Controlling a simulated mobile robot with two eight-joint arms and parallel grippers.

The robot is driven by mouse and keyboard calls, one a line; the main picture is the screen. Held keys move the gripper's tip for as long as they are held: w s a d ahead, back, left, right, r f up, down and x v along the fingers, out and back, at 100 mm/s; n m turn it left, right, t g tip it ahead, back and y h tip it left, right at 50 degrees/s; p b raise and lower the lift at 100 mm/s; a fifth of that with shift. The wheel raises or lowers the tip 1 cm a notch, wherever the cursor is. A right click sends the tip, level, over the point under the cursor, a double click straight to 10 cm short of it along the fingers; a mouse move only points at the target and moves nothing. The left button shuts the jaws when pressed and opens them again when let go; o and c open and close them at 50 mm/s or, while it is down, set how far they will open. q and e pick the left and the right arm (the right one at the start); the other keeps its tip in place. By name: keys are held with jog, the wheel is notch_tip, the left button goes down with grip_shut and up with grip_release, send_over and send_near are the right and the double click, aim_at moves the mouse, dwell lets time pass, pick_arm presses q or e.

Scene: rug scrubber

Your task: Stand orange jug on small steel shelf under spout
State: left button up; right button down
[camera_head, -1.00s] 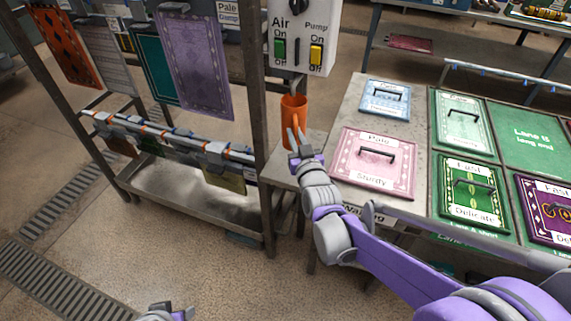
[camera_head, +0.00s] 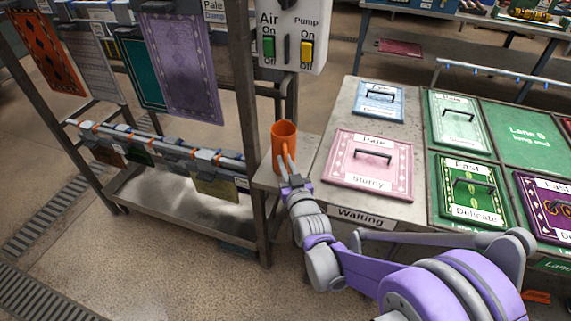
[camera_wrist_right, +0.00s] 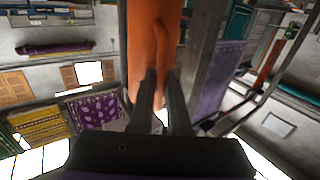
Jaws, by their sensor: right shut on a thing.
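The orange jug (camera_head: 284,146) is upright in the head view, over the small steel shelf (camera_head: 309,148) beside the rack post. I cannot tell whether its base touches the shelf. My right gripper (camera_head: 289,178) is shut on the jug's handle, on the near side. In the right wrist view the jug (camera_wrist_right: 150,40) fills the top middle, with my right fingers (camera_wrist_right: 162,95) at its handle. The control box (camera_head: 291,35) marked Air and Pump is above the jug. I cannot make out the spout clearly. My left gripper is not in view.
A metal rack (camera_head: 262,215) with hanging rug samples stands left of the jug. The waiting table (camera_head: 335,197) with a pink Pale Sturdy panel (camera_head: 368,165) and other handled panels is on the right. Open floor lies in front.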

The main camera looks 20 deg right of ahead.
jog(key=shift+f, duration=0.1)
jog(key=c, duration=1.3)
grip_release()
jog(key=o, duration=0.4)
